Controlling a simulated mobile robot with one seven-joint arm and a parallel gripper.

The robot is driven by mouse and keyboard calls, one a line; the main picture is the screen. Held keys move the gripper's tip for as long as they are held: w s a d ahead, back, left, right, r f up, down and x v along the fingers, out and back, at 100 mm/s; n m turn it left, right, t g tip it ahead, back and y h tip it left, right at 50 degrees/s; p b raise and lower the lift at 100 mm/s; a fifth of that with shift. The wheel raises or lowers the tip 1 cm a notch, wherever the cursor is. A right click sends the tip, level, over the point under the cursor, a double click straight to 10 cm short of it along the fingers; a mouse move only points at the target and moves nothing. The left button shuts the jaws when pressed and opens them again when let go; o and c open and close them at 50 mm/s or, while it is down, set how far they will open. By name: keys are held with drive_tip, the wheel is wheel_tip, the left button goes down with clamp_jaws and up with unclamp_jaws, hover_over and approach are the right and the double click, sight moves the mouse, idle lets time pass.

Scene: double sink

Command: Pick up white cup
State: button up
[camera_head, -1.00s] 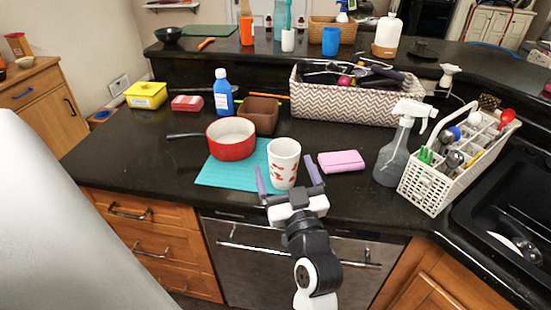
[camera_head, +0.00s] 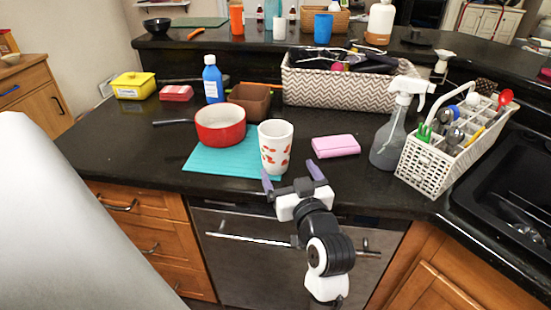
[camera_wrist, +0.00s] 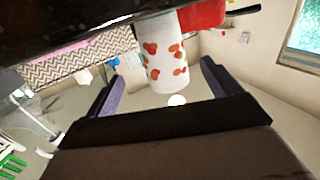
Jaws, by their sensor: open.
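The white cup (camera_head: 275,148) with red patches stands upright at the right edge of the teal mat (camera_head: 200,163) on the dark counter. My gripper (camera_head: 292,177) is open and empty at the counter's front edge, in front of the cup and slightly to its right. The left finger is near the cup's base; the right finger lies to the right of the cup. In the wrist view the cup (camera_wrist: 163,60) appears upside down, between and beyond the two purple fingers. I cannot tell the exact gap between fingertips and cup.
A red pot (camera_head: 220,127) stands left of the cup, partly on the mat. A pink sponge-like block (camera_head: 336,146) lies to the right. A spray bottle (camera_head: 390,135) and white utensil caddy (camera_head: 435,165) stand farther right, beside the sink. A patterned basket (camera_head: 335,93) is behind.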

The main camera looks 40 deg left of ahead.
sight(280, 159)
drive_tip(key=shift+p+x, duration=0.45)
drive_tip(key=shift+x, duration=0.35)
drive_tip(key=p+x, duration=0.2)
drive_tip(key=x, duration=0.3)
drive_tip(key=shift+s+a+f, duration=0.1)
drive_tip(key=shift+a, duration=0.25)
drive_tip(key=shift+w+a+f, duration=0.15)
drive_tip(key=shift+w+a, duration=0.15)
drive_tip(key=shift+a, duration=0.05)
drive_tip(key=c, duration=1.1)
drive_tip(key=shift+c, duration=0.6)
